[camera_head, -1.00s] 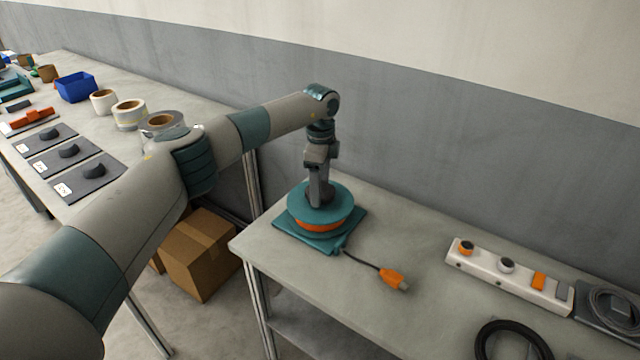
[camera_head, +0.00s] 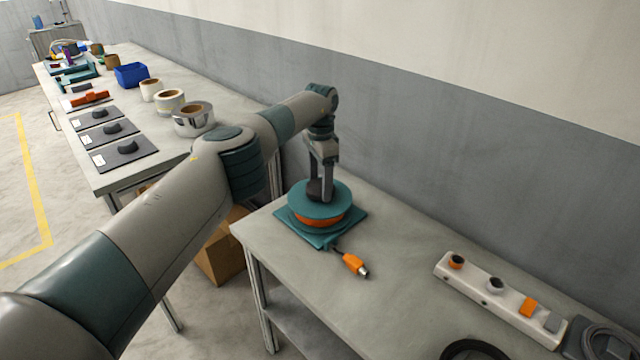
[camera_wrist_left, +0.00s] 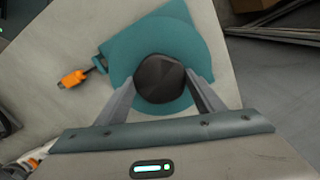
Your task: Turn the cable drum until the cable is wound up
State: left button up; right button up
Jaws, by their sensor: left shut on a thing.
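The teal cable drum (camera_head: 335,201) stands on its square teal base on the near table. Orange cable shows between its discs. It also shows in the left wrist view (camera_wrist_left: 128,57). A short dark cable end with an orange plug (camera_head: 354,264) lies on the table just in front of the base. My left gripper (camera_head: 318,191) points down over the drum. Its fingers are shut on the dark knob (camera_wrist_left: 159,79) on top of the drum, one on each side. My right gripper is in neither view now.
The near table (camera_head: 290,262) also carries a white power strip (camera_head: 495,297) with knobs at the right and a black coil (camera_head: 472,350) at the front edge. A second table (camera_head: 110,75) at the left holds tape rolls and a blue bin (camera_head: 131,75). A cardboard box (camera_head: 222,255) sits below.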

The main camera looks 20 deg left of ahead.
pick_arm(q)
jog(key=shift+w+r+n, duration=0.1)
jog(key=shift+r+n, duration=0.05)
jog(key=shift+n, duration=0.45)
jog(key=o, duration=1.5)
jog(key=shift+r+p, duration=0.35)
jog(key=shift+r, duration=8.25)
jog(key=shift+r, duration=0.1)
